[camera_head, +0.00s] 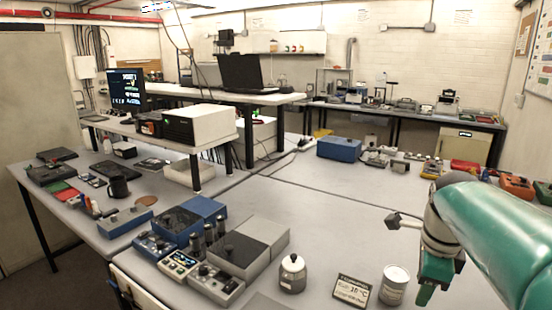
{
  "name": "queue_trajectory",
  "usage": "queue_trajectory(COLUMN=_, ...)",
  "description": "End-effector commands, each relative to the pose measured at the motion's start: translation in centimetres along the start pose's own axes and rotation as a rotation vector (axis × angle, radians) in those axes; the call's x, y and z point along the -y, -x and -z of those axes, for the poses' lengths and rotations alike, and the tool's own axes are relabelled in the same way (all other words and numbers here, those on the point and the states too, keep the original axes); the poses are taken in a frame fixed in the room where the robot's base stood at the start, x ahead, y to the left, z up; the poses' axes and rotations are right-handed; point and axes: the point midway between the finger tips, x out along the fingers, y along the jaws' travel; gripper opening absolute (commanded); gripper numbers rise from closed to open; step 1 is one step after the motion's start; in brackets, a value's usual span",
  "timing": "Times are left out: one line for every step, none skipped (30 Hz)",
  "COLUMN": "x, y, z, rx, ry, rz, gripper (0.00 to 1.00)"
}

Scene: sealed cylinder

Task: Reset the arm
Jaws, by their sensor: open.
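My teal and grey arm comes in from the right edge, bent over the grey workbench (340,215). My gripper (428,262) is at its end and points down and left above the bench. It is open and no object shows in it; its fingers are partly hard to make out. A white labelled cylinder (394,287) stands upright on the bench, below and left of the gripper and apart from it.
A small lidded pot (292,273) and a dark sign (352,291) stand left of the cylinder. Grey instrument boxes (240,252) lie further left. A blue box (339,149) and small tools lie at the back. Orange and red boxes (517,187) sit behind my arm. The bench middle is clear.

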Motion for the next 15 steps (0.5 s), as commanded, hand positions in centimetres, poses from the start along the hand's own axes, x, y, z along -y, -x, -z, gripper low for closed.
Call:
queue_trajectory(x=-1.4, y=0.4, z=-1.0, rx=0.007, ry=0.142, rz=0.027, gripper=0.45)
queue_trajectory(x=-2.1, y=0.5, z=-1.5, rx=0.009, ry=0.228, rz=0.042, gripper=0.45)
queue_trajectory(x=-3.0, y=0.6, z=-2.1, rx=0.012, ry=0.346, rz=0.062, gripper=0.45)
queue_trajectory(x=-3.8, y=0.6, z=-2.6, rx=0.012, ry=0.433, rz=0.077, gripper=0.45)
queue_trajectory(x=-4.5, y=0.7, z=-3.0, rx=0.012, ry=0.521, rz=0.093, gripper=0.45)
queue_trajectory(x=-5.5, y=0.7, z=-3.5, rx=0.01, ry=0.637, rz=0.113, gripper=0.45)
queue_trajectory(x=-6.2, y=0.7, z=-3.9, rx=0.007, ry=0.723, rz=0.131, gripper=0.45)
queue_trajectory(x=-6.9, y=0.7, z=-4.3, rx=0.003, ry=0.81, rz=0.146, gripper=0.45)
queue_trajectory(x=-7.9, y=0.7, z=-4.7, rx=-0.003, ry=0.926, rz=0.169, gripper=0.45)
queue_trajectory(x=-8.6, y=0.6, z=-5.1, rx=-0.008, ry=1.013, rz=0.185, gripper=0.45)
queue_trajectory(x=-9.3, y=0.5, z=-5.3, rx=-0.015, ry=1.099, rz=0.201, gripper=0.45)
queue_trajectory(x=-10.3, y=0.4, z=-5.7, rx=-0.026, ry=1.214, rz=0.225, gripper=0.45)
queue_trajectory(x=-11.0, y=0.3, z=-6.0, rx=-0.035, ry=1.299, rz=0.242, gripper=0.45)
queue_trajectory(x=-11.7, y=0.2, z=-6.2, rx=-0.046, ry=1.386, rz=0.26, gripper=0.45)
queue_trajectory(x=-12.7, y=0.0, z=-6.5, rx=-0.061, ry=1.496, rz=0.282, gripper=0.45)
